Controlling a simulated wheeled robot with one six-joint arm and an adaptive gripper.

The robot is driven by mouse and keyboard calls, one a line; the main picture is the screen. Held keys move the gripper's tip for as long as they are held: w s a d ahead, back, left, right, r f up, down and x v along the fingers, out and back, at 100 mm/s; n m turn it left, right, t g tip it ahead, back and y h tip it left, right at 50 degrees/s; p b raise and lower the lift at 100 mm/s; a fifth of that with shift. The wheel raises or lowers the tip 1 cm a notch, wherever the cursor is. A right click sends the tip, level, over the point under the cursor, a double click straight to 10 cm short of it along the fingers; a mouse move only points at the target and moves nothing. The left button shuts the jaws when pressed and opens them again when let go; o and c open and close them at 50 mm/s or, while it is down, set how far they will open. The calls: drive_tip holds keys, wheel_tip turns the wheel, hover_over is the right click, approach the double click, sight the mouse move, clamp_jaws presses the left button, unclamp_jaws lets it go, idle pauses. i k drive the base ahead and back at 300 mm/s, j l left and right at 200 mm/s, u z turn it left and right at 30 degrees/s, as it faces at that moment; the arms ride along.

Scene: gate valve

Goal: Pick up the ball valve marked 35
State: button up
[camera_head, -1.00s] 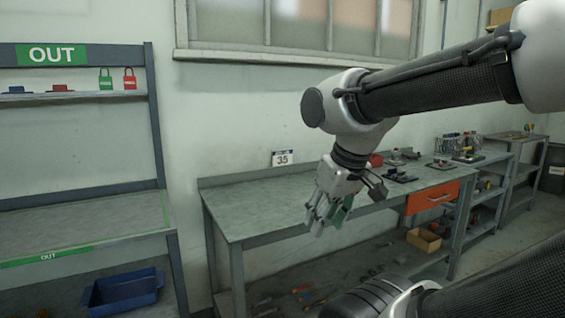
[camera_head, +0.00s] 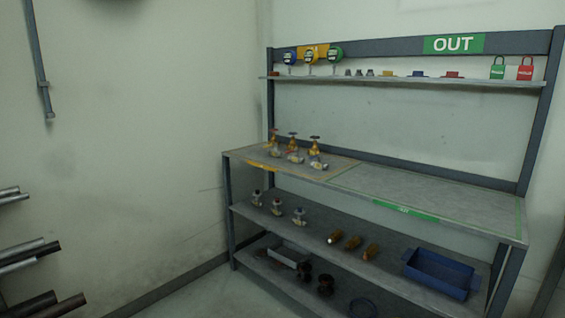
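No number 35 is readable on any valve now. On the left part of the rack's worktop (camera_head: 440,197), several brass-coloured valves with dark red tops (camera_head: 293,142) stand at the back. Several silver valves (camera_head: 293,157) stand in front of them. On the shelf below, several silver valves with round tops (camera_head: 277,207) stand at the left. They are too small to tell which are ball valves. My gripper is not in view.
An OUT sign (camera_head: 453,44) tops the rack. Gauges (camera_head: 335,55) and padlocks (camera_head: 497,68) are on its upper shelf. Brass parts (camera_head: 353,243) and a blue bin (camera_head: 440,274) are below. The worktop's right half is bare. Pipes (camera_head: 30,258) stick out at left.

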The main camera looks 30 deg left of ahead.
sight(319, 164)
drive_tip(key=u, duration=1.05)
